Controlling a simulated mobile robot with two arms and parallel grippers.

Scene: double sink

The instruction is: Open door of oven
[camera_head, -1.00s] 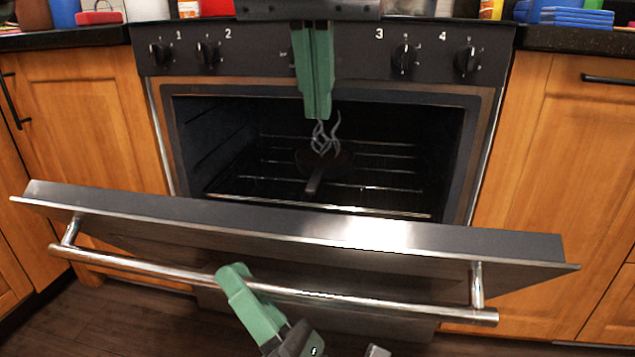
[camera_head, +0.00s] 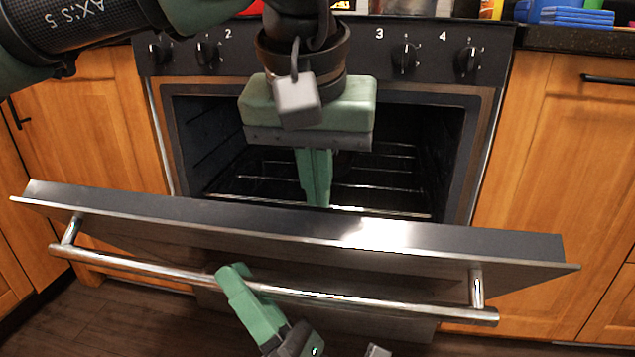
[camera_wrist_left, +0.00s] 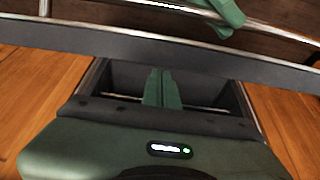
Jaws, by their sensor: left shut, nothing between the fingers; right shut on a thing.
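The oven door (camera_head: 450,244) is partly open, tilted out from the oven (camera_head: 140,68), with racks showing inside. Its long metal handle (camera_head: 380,303) runs across the front. My right gripper (camera_head: 235,275) comes from below and is shut on the handle, left of its middle. My left gripper (camera_head: 316,200) points down, shut and empty, in front of the oven opening and just behind the door's top edge. In the left wrist view its closed fingers (camera_wrist_left: 162,85) show in front of the opening, with the door (camera_wrist_left: 150,50) beyond. The left hand hides the middle of the opening.
Wooden cabinets (camera_head: 570,170) flank the oven on both sides. A dark counter (camera_head: 575,38) with blue containers (camera_head: 577,17) is at the back right. Knobs (camera_head: 467,59) line the front panel. Wooden floor (camera_head: 95,315) shows at bottom left.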

